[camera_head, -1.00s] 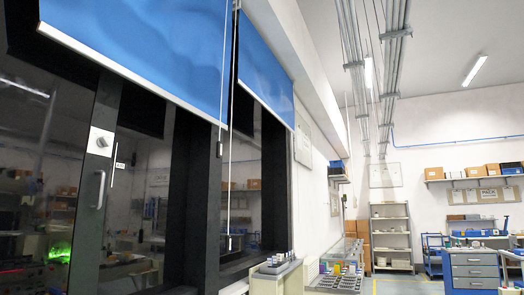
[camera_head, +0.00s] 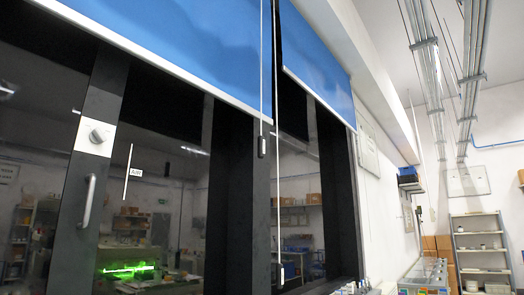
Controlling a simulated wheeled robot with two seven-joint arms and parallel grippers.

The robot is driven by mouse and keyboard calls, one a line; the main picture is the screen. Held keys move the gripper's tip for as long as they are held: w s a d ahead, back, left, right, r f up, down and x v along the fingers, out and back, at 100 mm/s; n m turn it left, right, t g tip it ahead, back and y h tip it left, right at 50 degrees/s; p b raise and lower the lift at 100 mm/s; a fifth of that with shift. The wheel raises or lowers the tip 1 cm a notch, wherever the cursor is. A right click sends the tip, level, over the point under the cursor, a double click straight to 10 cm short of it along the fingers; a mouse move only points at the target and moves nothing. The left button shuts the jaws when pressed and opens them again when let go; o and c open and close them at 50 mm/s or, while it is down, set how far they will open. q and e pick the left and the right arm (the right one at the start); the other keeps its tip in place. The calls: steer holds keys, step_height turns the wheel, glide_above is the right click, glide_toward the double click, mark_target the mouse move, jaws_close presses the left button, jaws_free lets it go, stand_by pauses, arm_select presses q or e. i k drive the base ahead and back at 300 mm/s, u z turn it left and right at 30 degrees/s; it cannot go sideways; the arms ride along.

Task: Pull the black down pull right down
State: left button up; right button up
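Two thin pull cords hang in front of the dark glass front in the head view. The nearer cord hangs beside the large blue blind (camera_head: 190,45) and ends in a small black pull (camera_head: 262,147). The other cord hangs just to the right, by the second blue blind (camera_head: 318,60), and ends lower in a small pull (camera_head: 281,275), partly pale. Both pulls hang free with nothing touching them. Neither of my grippers is in view.
A counter with trays (camera_head: 424,275) stands at lower right. A metal shelf (camera_head: 481,245) stands at the back right.

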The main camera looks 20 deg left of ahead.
mark_target(261, 139)
steer(key=u, duration=0.7)
steer(key=i, duration=0.85)
steer(key=u, duration=0.9)
